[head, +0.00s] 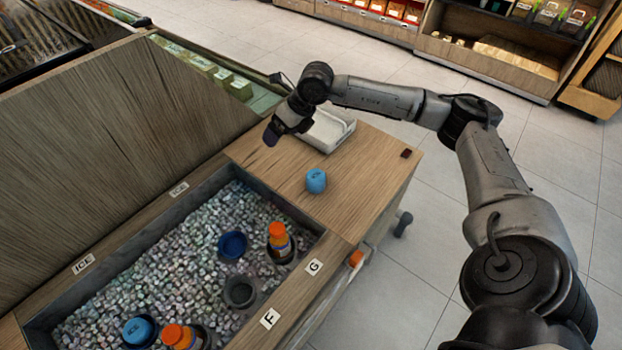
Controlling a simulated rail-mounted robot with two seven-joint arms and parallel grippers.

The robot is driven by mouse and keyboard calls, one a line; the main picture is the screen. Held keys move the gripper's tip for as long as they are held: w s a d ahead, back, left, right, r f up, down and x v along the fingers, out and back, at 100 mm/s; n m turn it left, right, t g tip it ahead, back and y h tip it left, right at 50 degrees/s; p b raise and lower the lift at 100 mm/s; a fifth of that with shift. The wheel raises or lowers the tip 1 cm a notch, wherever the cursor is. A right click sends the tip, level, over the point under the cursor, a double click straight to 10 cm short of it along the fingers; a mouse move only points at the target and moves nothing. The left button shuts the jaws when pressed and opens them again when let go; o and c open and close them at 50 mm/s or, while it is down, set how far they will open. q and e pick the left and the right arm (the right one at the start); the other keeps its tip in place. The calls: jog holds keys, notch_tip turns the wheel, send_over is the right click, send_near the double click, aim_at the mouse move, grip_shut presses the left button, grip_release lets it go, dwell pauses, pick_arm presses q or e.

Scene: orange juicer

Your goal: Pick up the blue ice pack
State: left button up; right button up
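A small rounded blue ice pack (316,180) with faint markings stands on the wooden counter top (360,190), behind the ice bin. A second blue piece (138,331) with lettering on its top sits in the ice bin at the lower left. My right arm reaches in from the right, and my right gripper (272,133) hangs above the back left of the counter. It is up and to the left of the ice pack on the counter and apart from it. Its fingers are dark and seen at an angle, so their opening is unclear. My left gripper is not in view.
The ice bin (180,270) holds orange-capped bottles (279,238), a dark blue round piece (232,244) and an empty dark holder (239,291). A white tray (328,130) lies at the counter's back. A wooden panel (120,140) rises at the left. The counter's right part is mostly clear.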

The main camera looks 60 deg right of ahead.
jog(key=s+d+f+m+g+h, duration=0.25)
jog(key=s+d+g, duration=0.2)
jog(key=s, duration=0.25)
jog(key=b, duration=0.3)
send_over(316, 175)
jog(key=shift+g, duration=0.35)
jog(key=f, duration=0.8)
jog(key=shift+w+d+f, duration=0.15)
jog(key=shift+w+d, duration=0.05)
jog(key=shift+w, duration=0.2)
jog(key=shift+s+a+f+b, duration=0.15)
jog(key=shift+f+b, duration=0.2)
jog(key=shift+f, duration=0.55)
jog(key=shift+s+f+b, duration=0.1)
jog(key=shift+f+b, duration=0.25)
jog(key=shift+f, duration=0.5)
jog(key=shift+s+a+f+b, duration=0.15)
jog(key=shift+f+b, duration=0.2)
jog(key=shift+f, duration=0.55)
jog(key=shift+d+r, duration=0.1)
jog(key=shift+c, duration=0.3)
jog(key=shift+c, duration=0.7)
jog(key=c, duration=0.8)
jog(key=shift+c, duration=0.3)
